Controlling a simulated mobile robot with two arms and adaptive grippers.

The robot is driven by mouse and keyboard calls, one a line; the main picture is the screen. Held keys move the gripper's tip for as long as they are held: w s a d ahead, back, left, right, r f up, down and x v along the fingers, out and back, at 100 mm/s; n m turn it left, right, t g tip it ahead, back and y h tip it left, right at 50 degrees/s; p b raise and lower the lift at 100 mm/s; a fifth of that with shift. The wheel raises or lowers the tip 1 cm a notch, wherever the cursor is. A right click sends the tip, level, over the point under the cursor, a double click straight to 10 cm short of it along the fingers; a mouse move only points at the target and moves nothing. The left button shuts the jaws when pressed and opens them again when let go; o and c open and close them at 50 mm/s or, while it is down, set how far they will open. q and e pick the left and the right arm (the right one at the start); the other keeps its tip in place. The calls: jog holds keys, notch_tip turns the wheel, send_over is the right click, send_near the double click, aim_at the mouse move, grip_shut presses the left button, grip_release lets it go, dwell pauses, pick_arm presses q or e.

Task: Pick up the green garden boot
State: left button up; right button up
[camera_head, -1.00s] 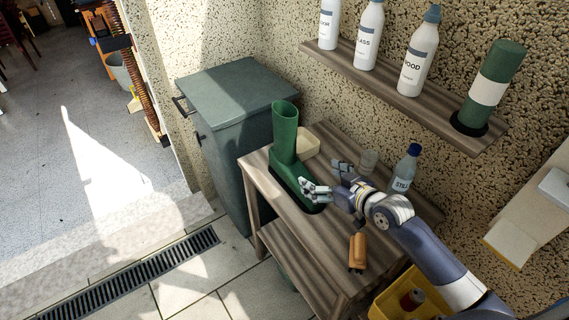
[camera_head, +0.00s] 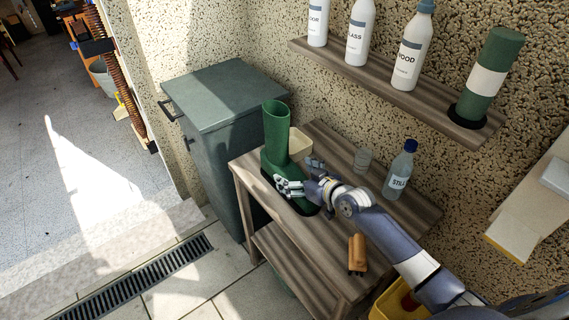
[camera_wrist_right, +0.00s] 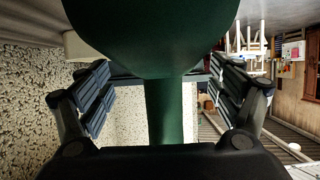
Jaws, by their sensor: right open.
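The green garden boot (camera_head: 277,130) stands upright on the wooden side table (camera_head: 330,222), its foot toward my right arm. My right gripper (camera_head: 301,176) is open at the boot, over its foot and close to the lower shaft. In the right wrist view the boot (camera_wrist_right: 165,110) fills the middle, with the open fingers of the gripper (camera_wrist_right: 165,88) spread on both sides of it. Whether the fingers touch the boot, I cannot tell. Part of the boot's foot is hidden behind the gripper. My left gripper is not in view.
A cream block (camera_head: 299,143) sits behind the boot. A clear glass (camera_head: 362,160), a labelled bottle (camera_head: 399,172) and an orange-brown object (camera_head: 357,254) share the table. A grey-green cabinet (camera_head: 215,115) stands to the left. A shelf (camera_head: 390,92) with bottles hangs above.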

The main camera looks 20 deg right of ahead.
aim_at(291, 171)
jog(key=shift+x, duration=2.05)
jog(key=shift+s, duration=0.1)
jog(key=shift+c, duration=0.6)
jog(key=c, duration=1.3)
jog(key=shift+r, duration=0.1)
jog(key=c, duration=0.3)
jog(key=shift+c, duration=0.2)
